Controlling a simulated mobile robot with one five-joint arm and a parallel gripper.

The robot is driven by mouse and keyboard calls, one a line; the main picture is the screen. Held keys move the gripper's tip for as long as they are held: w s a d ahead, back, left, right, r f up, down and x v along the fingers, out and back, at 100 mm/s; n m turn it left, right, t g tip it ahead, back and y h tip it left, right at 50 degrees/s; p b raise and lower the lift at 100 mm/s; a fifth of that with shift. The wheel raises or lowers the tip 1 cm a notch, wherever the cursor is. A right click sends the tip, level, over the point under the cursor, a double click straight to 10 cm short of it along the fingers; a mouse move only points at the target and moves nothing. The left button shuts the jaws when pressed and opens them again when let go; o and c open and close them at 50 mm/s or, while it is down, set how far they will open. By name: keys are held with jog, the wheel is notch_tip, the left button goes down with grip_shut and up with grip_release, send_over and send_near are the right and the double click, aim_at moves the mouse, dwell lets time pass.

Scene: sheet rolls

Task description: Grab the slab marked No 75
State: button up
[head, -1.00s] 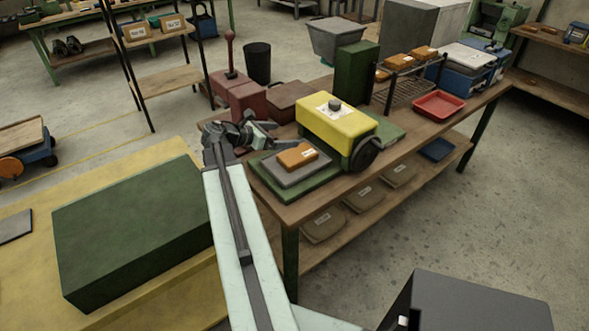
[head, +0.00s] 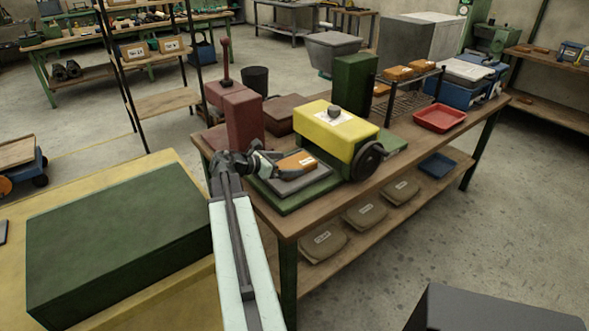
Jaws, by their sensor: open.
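An orange slab (head: 301,158) with a white label lies on a grey plate (head: 296,184) in front of the yellow roller machine (head: 323,130). The label is too small to read. My gripper (head: 275,165) is open at the left end of this slab and hides part of it. I cannot tell whether the fingers touch it or stand around it. More orange slabs with pale labels lie on a dark wire rack (head: 408,98), one on the left (head: 398,73) and one on the right (head: 424,66); their numbers cannot be read.
The machine has a dark handwheel (head: 367,161) on its right. A maroon press (head: 243,120) stands behind my gripper. A red tray (head: 440,117) is at the bench's right. Several brown labelled bags, one at the left (head: 322,244), lie on the lower shelf. A green block (head: 115,235) is at left.

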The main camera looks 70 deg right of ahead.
aim_at(292, 164)
jog(key=b+x, duration=0.1)
jog(key=x, duration=0.3)
jog(key=shift+s+d+f, duration=0.1)
jog(key=shift+f, duration=0.1)
jog(key=shift+r, duration=0.1)
jog(key=c, duration=1.9)
jog(key=shift+r, duration=0.1)
